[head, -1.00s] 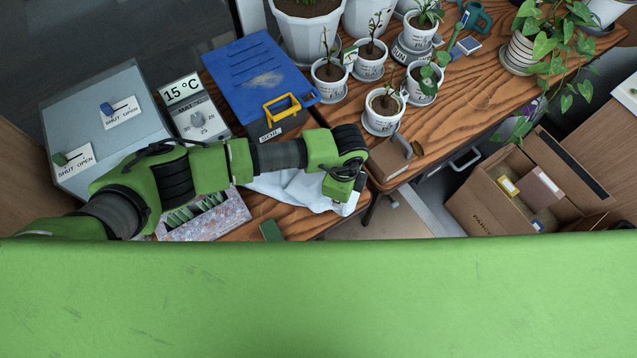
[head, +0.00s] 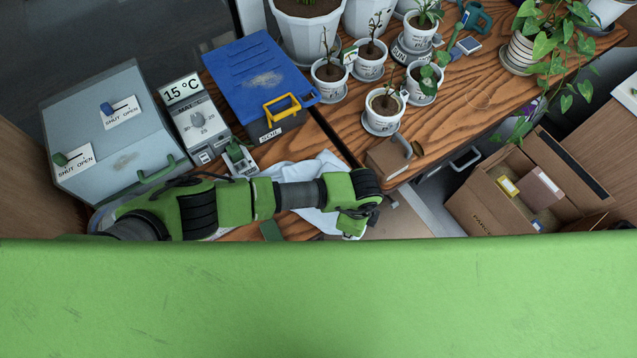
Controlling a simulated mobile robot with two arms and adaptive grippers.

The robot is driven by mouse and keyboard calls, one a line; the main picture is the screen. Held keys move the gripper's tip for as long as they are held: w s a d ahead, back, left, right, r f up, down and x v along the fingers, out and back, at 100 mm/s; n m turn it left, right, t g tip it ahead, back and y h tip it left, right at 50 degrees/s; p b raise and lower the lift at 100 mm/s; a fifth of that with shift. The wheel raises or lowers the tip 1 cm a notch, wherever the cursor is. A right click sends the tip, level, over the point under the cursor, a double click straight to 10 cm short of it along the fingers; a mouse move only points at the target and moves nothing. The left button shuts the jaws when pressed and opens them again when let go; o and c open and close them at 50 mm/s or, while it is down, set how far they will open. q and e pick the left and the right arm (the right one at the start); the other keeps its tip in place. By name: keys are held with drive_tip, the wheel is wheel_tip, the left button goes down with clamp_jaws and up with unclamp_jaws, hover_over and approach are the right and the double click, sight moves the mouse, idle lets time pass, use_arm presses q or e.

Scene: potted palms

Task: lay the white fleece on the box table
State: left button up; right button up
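The white fleece (head: 312,170) lies rumpled on the right part of the left wooden table (head: 243,233), by its right edge. My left arm crosses over it and hides its middle. My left gripper (head: 352,224) points down at the fleece's right front side, by the table edge. A bit of white shows just below the gripper. Its fingertips are mostly hidden, so I cannot tell whether they are closed on cloth. My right gripper is not in view. I cannot tell for certain which surface is the box table.
A grey box (head: 125,135) with switches, a 15 °C controller (head: 190,105) and a blue-lidded soil bin (head: 255,80) stand behind my arm. Several potted plants crowd the right table (head: 480,95). An open carton (head: 500,195) stands right of a gap.

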use_arm(q)
drive_tip(key=shift+o, duration=1.1)
